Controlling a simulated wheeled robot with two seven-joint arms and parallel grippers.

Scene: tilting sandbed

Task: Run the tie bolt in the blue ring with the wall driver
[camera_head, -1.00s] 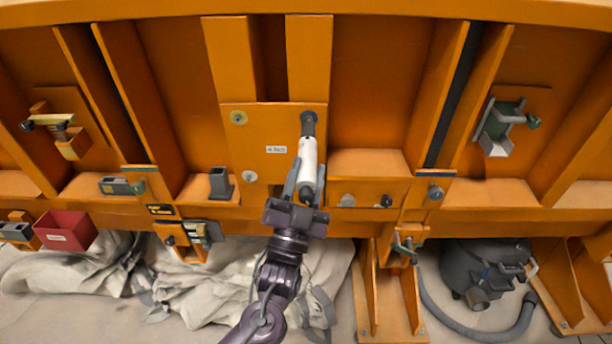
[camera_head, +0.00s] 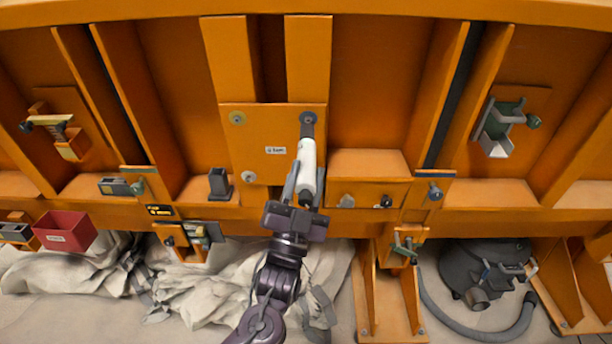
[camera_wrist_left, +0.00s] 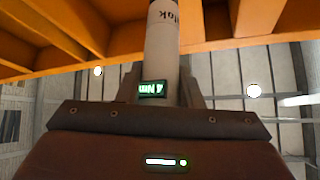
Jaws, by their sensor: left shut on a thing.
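My left gripper (camera_head: 303,194) is shut on the wall driver (camera_head: 307,158), a white cylinder with a dark nose. The driver points up at the upper right corner of the orange plate (camera_head: 268,166). A bolt in a blue ring (camera_head: 308,117) shows there, right at the nose; I cannot tell whether the nose is seated on it. In the left wrist view the driver (camera_wrist_left: 162,45) stands between the fingers, with a lit green display (camera_wrist_left: 153,89) that seems to read 4 Nm upside down. My right gripper is not in view.
A red bin (camera_head: 66,231) hangs at left. Crumpled cloth (camera_head: 190,285) and a vacuum (camera_head: 480,270) lie below.

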